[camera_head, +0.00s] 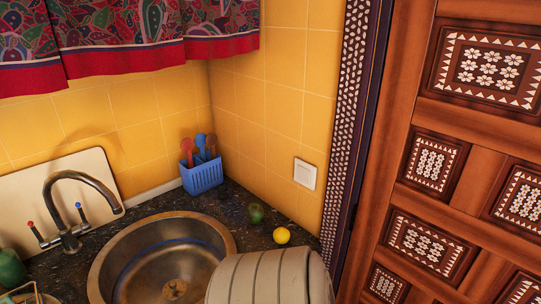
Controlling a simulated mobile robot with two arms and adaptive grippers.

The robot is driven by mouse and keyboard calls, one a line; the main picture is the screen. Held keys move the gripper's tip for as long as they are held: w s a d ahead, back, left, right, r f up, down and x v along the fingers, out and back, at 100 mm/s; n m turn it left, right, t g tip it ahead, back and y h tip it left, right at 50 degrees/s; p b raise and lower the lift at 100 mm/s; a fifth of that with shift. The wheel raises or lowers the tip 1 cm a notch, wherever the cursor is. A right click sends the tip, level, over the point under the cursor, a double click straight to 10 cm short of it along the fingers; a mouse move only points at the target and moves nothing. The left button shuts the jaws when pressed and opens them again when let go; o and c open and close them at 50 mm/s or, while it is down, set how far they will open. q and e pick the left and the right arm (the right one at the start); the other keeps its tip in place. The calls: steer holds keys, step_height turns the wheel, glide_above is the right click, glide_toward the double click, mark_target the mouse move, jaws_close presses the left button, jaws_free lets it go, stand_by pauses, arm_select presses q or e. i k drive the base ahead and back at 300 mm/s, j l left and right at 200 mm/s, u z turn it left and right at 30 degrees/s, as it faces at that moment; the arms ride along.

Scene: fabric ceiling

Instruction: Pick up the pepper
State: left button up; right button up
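A dark green rounded object (256,213), possibly the pepper, lies on the dark speckled counter (235,199) between the sink and the tiled corner. It is too small to tell for sure whether it is a pepper. Another green object (10,270) shows at the left edge, partly cut off, and I cannot tell what it is. Neither of my grippers is in view.
A round metal sink (222,232) with a curved faucet (85,181) is at lower left. A yellow lemon-like fruit (281,235) lies near the green object. A blue utensil basket (202,175) stands in the corner. A pale ribbed object (270,283) covers the front counter.

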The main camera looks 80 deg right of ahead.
mark_target(255, 212)
steer(key=z, duration=2.6)
